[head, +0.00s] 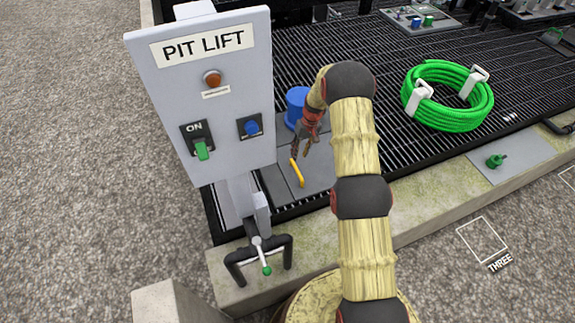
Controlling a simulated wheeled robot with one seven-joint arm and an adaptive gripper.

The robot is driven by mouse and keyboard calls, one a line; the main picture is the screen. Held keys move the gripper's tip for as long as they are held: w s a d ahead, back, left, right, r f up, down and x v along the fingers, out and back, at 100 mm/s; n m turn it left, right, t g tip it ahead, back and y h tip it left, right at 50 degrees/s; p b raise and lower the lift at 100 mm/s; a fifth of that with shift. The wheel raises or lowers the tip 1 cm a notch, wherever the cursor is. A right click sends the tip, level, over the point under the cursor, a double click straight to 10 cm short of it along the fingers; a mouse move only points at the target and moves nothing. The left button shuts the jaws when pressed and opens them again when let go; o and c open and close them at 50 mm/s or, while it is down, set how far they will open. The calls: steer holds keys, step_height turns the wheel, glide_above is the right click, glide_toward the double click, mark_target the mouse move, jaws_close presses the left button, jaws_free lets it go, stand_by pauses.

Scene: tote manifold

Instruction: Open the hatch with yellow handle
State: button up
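The yellow handle (297,173) stands on a grey hatch panel (318,172) set in the dark grating, just right of the pit lift post. The panel looks flat and closed, and my arm hides part of its right side. My gripper (308,148) is above the handle and a little to its right, pointing down. A small gap seems to lie between the fingers and the handle. The fingers are small and dark here, so I cannot tell how far apart they are.
A blue cylinder (296,103) is behind my gripper. A coiled green hose (447,97) lies on the grating to the right. A concrete curb (440,215) borders the grating.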

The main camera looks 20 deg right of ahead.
mark_target(296, 168)
steer(key=shift+n, duration=0.3)
steer(key=f+b, duration=0.1)
steer(key=f, duration=0.1)
steer(key=a+f+b, duration=0.1)
steer(key=f, duration=0.5)
steer(key=shift+s+a+b, duration=0.15)
steer(key=shift+s+b, duration=0.05)
steer(key=shift+b, duration=0.2)
steer(key=shift+c, duration=0.6)
jaws_close()
